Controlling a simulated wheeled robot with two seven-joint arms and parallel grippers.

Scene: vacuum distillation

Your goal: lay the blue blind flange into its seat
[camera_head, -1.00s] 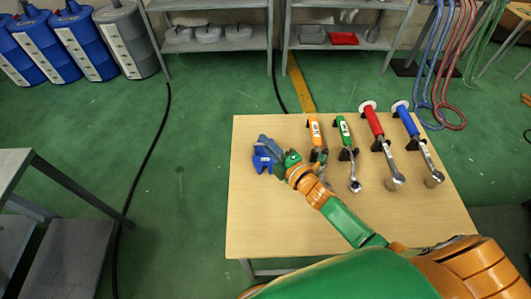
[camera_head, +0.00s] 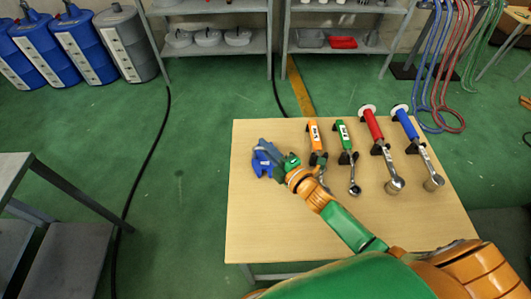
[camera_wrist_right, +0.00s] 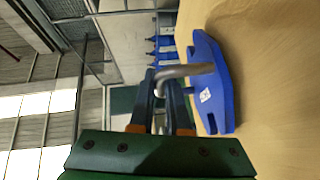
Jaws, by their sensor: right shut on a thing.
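The blue blind flange (camera_head: 261,165) is at the back left of the wooden table (camera_head: 262,222), near its left edge. In the right wrist view the flange (camera_wrist_right: 212,85) is a flat blue plate with notches, a small white label and a bent grey metal handle (camera_wrist_right: 185,71). My right gripper (camera_head: 277,157) is shut on this handle; its fingers also show in the wrist view (camera_wrist_right: 160,100). The flange is close to the wooden surface, but I cannot tell whether it touches. I cannot make out the seat. My left gripper is not in view.
Several tools stand in black holders on the table: an orange one (camera_head: 315,137), a green one (camera_head: 344,136), a red one (camera_head: 373,126) and a blue one (camera_head: 407,125). The table's front left is bare. Shelves (camera_head: 210,50) stand behind. A grey bench (camera_head: 70,255) is at left.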

